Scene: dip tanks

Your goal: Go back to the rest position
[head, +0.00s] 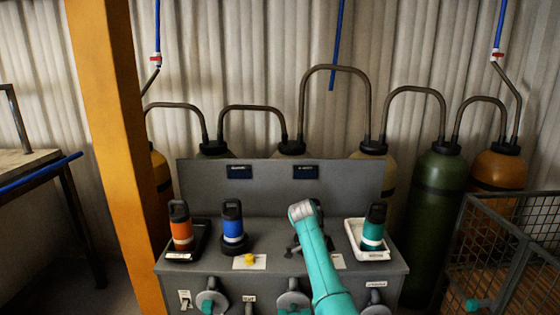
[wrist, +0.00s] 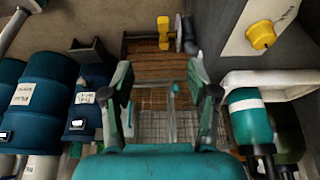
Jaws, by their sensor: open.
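My gripper (wrist: 160,78) is open in the wrist view, with nothing between its two fingers. In the head view my teal arm rises in front of the grey bench (head: 240,279), and its grey joint hides part of the bench top; the fingers cannot be made out there. An orange bottle (head: 182,232) stands in a dark tray at the left. A blue bottle (head: 233,226) stands on a dark base beside it. A teal bottle (head: 373,232) stands in a white tray (head: 357,254) at the right. It also shows in the wrist view (wrist: 247,118), apart from the fingers.
A yellow knob (head: 250,258) sits between the blue bottle and my arm. An orange post (head: 115,140) stands left of the bench, a wire cage (head: 510,250) at the right. Gas cylinders (head: 437,190) and hoses line the back wall. Blue drums (wrist: 42,95) show in the wrist view.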

